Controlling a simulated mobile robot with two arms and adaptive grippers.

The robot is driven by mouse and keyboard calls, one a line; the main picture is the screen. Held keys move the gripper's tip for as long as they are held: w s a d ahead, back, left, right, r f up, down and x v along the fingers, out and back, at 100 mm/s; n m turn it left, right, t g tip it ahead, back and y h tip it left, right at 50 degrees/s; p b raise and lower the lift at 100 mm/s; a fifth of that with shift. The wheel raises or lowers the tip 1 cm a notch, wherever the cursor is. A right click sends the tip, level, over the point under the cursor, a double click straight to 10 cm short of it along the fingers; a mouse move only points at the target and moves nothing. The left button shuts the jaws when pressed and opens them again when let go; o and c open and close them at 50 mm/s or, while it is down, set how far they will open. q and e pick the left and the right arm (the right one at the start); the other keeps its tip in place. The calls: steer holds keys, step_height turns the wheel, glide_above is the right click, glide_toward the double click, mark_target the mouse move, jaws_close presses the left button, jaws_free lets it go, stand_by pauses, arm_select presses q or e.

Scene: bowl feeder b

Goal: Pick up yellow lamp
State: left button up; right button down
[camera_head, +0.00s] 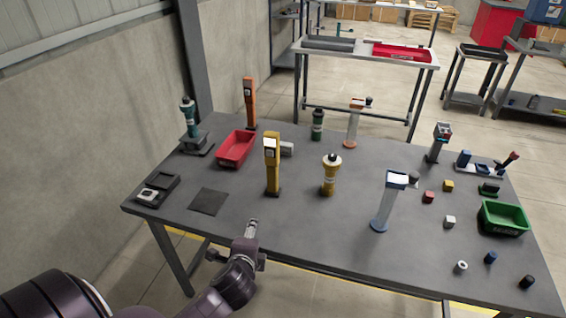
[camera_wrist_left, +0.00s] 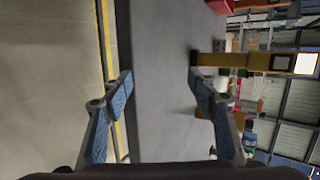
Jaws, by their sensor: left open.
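The yellow lamp (camera_head: 330,178), a short yellow body with a pale collar and black top, stands upright near the middle of the table. In the left wrist view, a yellow patch behind one finger (camera_wrist_left: 203,115) appears to be this lamp, mostly hidden. My left gripper (camera_head: 240,248) is over the table's front edge, in front and to the left of the lamp and apart from it. In the left wrist view (camera_wrist_left: 162,90) its fingers are spread, with nothing between them but the grey table behind. My right gripper is not in view.
A taller yellow post (camera_head: 272,165) with a screen stands left of the lamp and also shows in the left wrist view (camera_wrist_left: 255,62). A blue-white post (camera_head: 382,205) stands to its right. A red bin (camera_head: 236,149) is further left. The front middle of the table is clear.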

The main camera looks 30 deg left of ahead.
arm_select(q)
steer(key=w+a+r+m+t+y, duration=0.1)
steer(key=w+a+r+m+t, duration=0.3)
steer(key=w+r+m, duration=0.35)
steer(key=m+t+h, duration=0.1)
steer(key=m+t, duration=0.3)
steer(key=m, duration=0.8)
glide_toward(270, 149)
steer(key=shift+n, duration=0.25)
steer(key=x, duration=0.4)
steer(key=shift+f, duration=0.2)
steer(key=p+x, duration=0.1)
steer(key=x, duration=0.5)
steer(key=shift+w+r, duration=0.1)
steer(key=shift+r, duration=0.1)
steer(key=shift+w+a+f+h, duration=0.1)
steer(key=shift+w+a+h, duration=0.15)
steer(key=shift+w, duration=0.5)
jaws_close()
